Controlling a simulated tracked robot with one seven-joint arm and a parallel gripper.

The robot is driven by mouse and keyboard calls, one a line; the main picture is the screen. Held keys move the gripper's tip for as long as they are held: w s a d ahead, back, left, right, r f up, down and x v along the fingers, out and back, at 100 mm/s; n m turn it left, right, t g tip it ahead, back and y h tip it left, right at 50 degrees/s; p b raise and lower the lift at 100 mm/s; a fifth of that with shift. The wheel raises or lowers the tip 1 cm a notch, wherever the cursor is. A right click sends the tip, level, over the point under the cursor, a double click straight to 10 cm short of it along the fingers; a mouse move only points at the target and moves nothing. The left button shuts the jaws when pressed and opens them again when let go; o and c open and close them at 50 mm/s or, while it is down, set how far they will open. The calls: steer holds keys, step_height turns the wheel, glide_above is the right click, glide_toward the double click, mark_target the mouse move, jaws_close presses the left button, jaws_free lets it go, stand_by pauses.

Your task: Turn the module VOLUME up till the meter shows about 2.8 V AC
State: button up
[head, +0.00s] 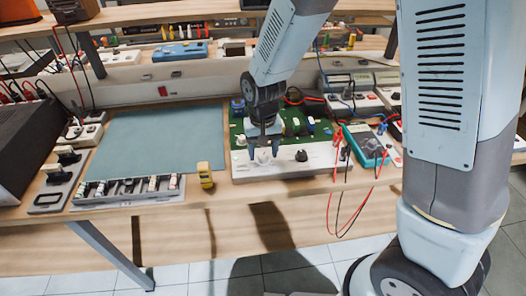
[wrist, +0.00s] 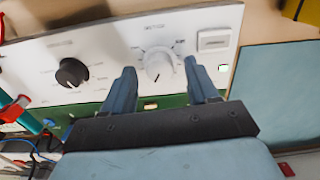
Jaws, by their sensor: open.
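The module (head: 300,170) is a green circuit board with a white front panel, near the table's front edge. It carries a white knob (wrist: 158,64) and a black knob (wrist: 72,72); their labels are too blurred to read. My gripper (head: 264,150) is open above the panel. In the wrist view the gripper (wrist: 160,70) has one finger on each side of the white knob, with gaps visible. I cannot tell how deep the fingertips reach. The teal meter (head: 370,148) lies right of the module with red and black leads; its reading is not legible.
A teal mat (head: 155,140) lies left of the module and is bare. A yellow device (head: 205,175) stands between the mat and module. A parts tray (head: 125,190) is at the front left. Leads hang over the front edge at right.

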steer(key=shift+f, duration=0.35)
steer(key=c, duration=1)
steer(key=shift+c, duration=0.2)
steer(key=shift+n, duration=0.3)
steer(key=n, duration=1.2)
steer(key=shift+n, duration=0.3)
